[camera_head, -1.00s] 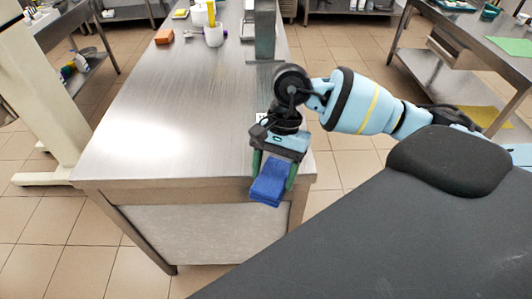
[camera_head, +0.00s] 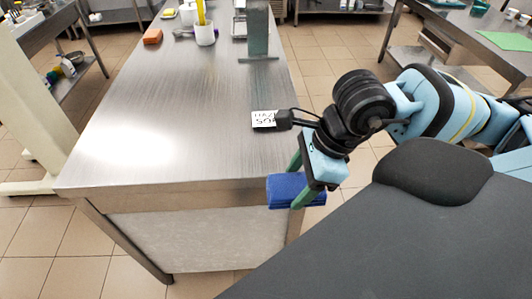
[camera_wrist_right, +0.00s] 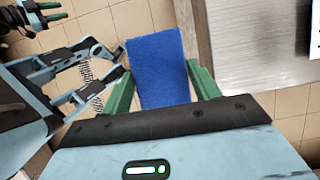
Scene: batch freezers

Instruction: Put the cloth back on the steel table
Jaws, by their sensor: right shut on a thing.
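A folded blue cloth (camera_head: 284,190) is held in my right gripper (camera_head: 299,187), whose green fingers are shut on it. In the head view it is by the front right corner of the steel table (camera_head: 170,150). In the right wrist view, the cloth (camera_wrist_right: 157,70) lies between the two green fingers of the gripper (camera_wrist_right: 160,88), over the floor. There the table top (camera_wrist_right: 255,40) is to its right, with a gap between. My left gripper is outside the head view; green fingertips at the wrist view's upper left (camera_wrist_right: 52,12) look like its own, small and cut off.
A white cup (camera_head: 205,35), an orange block (camera_head: 152,36) and a metal post (camera_head: 257,30) stand farther back. The near table top is clear. Another table (camera_head: 490,40) stands at the right.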

